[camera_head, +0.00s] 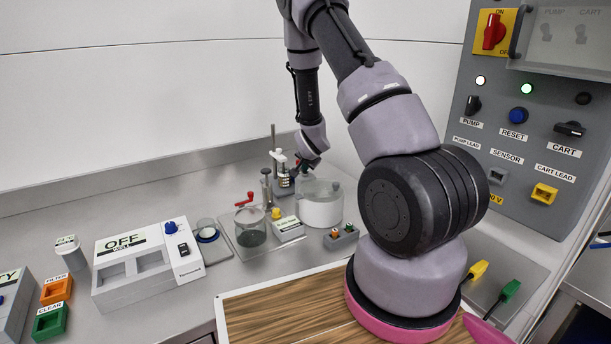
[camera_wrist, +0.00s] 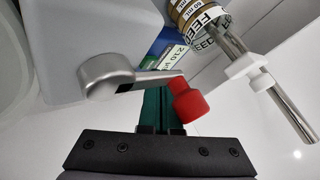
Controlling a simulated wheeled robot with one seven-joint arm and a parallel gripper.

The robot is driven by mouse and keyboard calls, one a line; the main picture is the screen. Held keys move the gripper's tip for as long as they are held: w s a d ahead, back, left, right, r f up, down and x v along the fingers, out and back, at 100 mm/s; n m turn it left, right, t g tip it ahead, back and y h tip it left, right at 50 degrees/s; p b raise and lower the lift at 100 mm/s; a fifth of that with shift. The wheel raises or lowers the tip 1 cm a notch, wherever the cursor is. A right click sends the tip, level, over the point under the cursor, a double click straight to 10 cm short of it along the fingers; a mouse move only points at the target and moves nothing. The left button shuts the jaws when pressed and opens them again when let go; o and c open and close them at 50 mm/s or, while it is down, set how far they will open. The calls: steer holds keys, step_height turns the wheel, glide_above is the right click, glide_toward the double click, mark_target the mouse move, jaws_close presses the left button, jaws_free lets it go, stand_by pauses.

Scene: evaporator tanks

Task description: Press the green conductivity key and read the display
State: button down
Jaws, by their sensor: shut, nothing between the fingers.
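A small grey block (camera_head: 341,237) with an orange and a green key (camera_head: 349,229) sits on the bench right of the tanks. A light box with a yellow knob and a green-tinted display (camera_head: 287,223) stands left of it. My gripper (camera_head: 302,168) is over the back of the tank set, apart from the grey block. In the wrist view my dark green fingers (camera_wrist: 158,100) are shut and empty, partly behind a red knob (camera_wrist: 187,101) on a grey crank. A green-tinted display (camera_wrist: 176,58) shows beyond, partly hidden; it seems to begin with 210.
A white tank (camera_head: 322,208) and a clear vessel (camera_head: 250,232) with a red crank stand close together. A FEED-labelled cylinder (camera_wrist: 200,22) and a metal rod (camera_wrist: 265,85) are near my fingers. A control panel (camera_head: 530,130) rises at right.

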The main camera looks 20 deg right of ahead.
steer(key=shift+r, duration=2.6)
steer(key=s+a+r+n+y, duration=0.15)
steer(key=s+r, duration=0.25)
steer(key=r, duration=0.4)
steer(key=s+a+r+g, duration=0.1)
steer(key=s+a+r, duration=0.1)
steer(key=s+r, duration=0.35)
steer(key=s+a+r+n, duration=0.1)
steer(key=s+r, duration=0.2)
steer(key=r, duration=0.6)
steer(key=s+a+r+n, duration=0.1)
steer(key=s+a+r, duration=0.1)
steer(key=s, duration=0.6)
steer(key=s+a+r+n+y, duration=0.1)
steer(key=s+a+r+n, duration=0.1)
steer(key=s+r, duration=0.2)
steer(key=s+a+r+n+y, duration=0.1)
steer(key=s+r, duration=0.3)
steer(key=s, duration=0.7)
steer(key=shift+s+a+n+g, duration=0.35)
steer(key=shift+a+n+g, duration=0.05)
steer(key=shift+a+n, duration=0.15)
steer(key=shift+y, duration=0.25)
